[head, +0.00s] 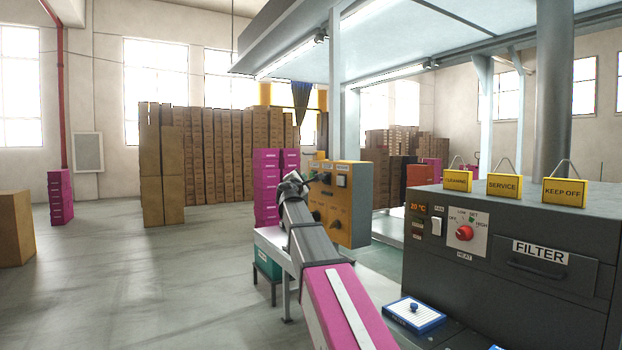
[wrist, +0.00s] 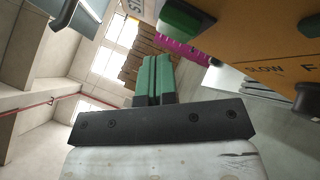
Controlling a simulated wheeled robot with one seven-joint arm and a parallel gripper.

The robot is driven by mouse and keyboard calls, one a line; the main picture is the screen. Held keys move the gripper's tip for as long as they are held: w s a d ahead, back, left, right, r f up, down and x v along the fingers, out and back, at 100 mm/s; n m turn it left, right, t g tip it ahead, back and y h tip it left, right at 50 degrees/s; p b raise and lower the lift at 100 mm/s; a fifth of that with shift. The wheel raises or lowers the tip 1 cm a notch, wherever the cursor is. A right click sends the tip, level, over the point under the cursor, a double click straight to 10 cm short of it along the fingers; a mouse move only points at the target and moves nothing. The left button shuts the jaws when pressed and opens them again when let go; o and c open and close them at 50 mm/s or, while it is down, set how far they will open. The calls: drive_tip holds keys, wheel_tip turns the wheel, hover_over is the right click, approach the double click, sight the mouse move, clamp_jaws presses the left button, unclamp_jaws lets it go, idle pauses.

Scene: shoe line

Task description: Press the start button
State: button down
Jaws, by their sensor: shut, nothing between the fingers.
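The yellow-orange control box (head: 350,205) stands in the middle of the head view, with small labels and dark knobs on its face. Part of its face fills the upper right of the wrist view. A green button-like part (wrist: 186,18) sticks out there beside a cut-off white label starting with "S"; I cannot read the whole label. My gripper (wrist: 154,62) has its green fingers together and empty, below and left of the green part in the wrist view. They look apart from it, though the gap is unclear. In the head view, my arm hides the fingers.
A black knob (wrist: 307,97) and another dark green part (wrist: 311,25) jut from the box face. A grey machine (head: 505,245) with yellow signs stands at right. Magenta boxes (head: 267,187) stack behind my arm. The floor at left is open.

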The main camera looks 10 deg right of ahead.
drive_tip(key=shift+d, duration=0.1)
drive_tip(key=shift+w+d, duration=0.15)
drive_tip(key=shift+d, duration=0.15)
